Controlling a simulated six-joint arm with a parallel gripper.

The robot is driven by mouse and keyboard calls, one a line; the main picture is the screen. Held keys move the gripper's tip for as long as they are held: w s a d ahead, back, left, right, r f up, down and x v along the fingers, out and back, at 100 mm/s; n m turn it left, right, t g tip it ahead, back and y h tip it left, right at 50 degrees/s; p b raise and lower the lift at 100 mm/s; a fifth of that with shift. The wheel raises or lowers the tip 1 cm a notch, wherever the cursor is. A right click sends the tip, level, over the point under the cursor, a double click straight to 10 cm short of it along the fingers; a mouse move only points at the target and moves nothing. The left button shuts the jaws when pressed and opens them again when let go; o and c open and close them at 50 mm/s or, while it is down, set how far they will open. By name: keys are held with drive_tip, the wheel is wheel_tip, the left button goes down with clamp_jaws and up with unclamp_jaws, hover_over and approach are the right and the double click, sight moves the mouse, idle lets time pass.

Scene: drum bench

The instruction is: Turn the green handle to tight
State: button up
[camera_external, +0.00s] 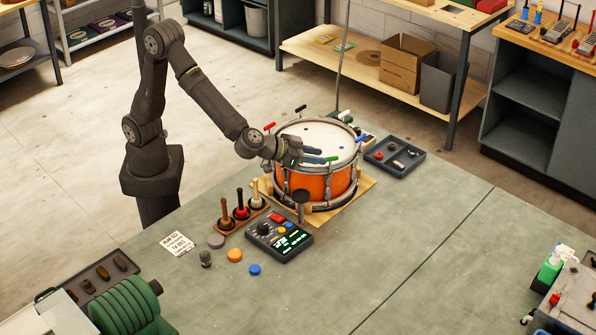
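An orange snare drum (318,186) with a white head stands on a wooden base on the bench. Coloured handles stand around its rim. The green handle (332,159) shows at the front of the rim, small and partly obscured by my gripper. My gripper (306,156) is over the near left part of the drumhead, close beside the green handle. Whether it touches the handle, and whether its fingers are open or shut, is too small to tell.
Red (269,127), black (300,109) and blue (361,137) handles rise around the rim. A dark control box (279,236) and a rack of wooden-handled tools (240,212) stand in front. A dark parts tray (394,156) lies to the right. The bench's right side is mostly clear.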

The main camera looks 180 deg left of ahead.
sight(330, 157)
drive_tip(key=v, duration=1)
drive_tip(key=shift+d, duration=0.2)
drive_tip(key=shift+r, duration=0.1)
drive_tip(key=x, duration=1.5)
drive_tip(key=shift+s+a, duration=0.1)
drive_tip(key=shift+a, duration=0.2)
drive_tip(key=shift+c, duration=0.4)
clamp_jaws()
